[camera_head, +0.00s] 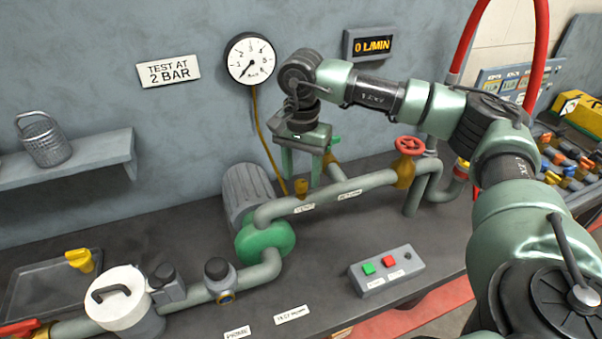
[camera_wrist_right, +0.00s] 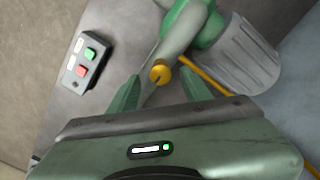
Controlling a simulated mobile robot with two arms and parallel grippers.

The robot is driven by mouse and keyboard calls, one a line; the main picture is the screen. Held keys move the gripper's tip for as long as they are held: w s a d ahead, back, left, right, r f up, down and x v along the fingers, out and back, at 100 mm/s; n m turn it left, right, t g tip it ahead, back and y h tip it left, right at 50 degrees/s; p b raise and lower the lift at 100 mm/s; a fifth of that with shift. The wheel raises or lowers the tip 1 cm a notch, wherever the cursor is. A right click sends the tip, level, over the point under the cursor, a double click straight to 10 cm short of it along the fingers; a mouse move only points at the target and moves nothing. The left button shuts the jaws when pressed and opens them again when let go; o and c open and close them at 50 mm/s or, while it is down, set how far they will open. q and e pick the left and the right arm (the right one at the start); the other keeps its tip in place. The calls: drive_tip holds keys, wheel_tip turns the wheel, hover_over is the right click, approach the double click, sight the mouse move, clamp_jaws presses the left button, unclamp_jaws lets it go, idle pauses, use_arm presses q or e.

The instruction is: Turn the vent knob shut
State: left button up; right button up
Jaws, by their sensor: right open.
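The vent knob (camera_head: 301,187) is a small yellow knob on top of the grey pipe, behind the VENT label (camera_head: 304,208). In the right wrist view the knob (camera_wrist_right: 160,72) shows from above with a dark slot or mark on its face. My right gripper (camera_head: 301,179) points down over it with two green fingers spread. In the wrist view the open fingers (camera_wrist_right: 160,84) lie on either side of the knob, with gaps; I cannot tell their exact height over it. My left gripper is not in view.
A green pump (camera_head: 265,240) and grey motor stand left of the knob. A red handwheel (camera_head: 409,146) is on the right of the pipe. A button box (camera_head: 386,270) stands in front. The gauge (camera_head: 250,59) needle points low; the display (camera_head: 369,44) reads 0 L/MIN.

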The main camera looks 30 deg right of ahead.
drive_tip(key=shift+f, duration=0.8)
clamp_jaws()
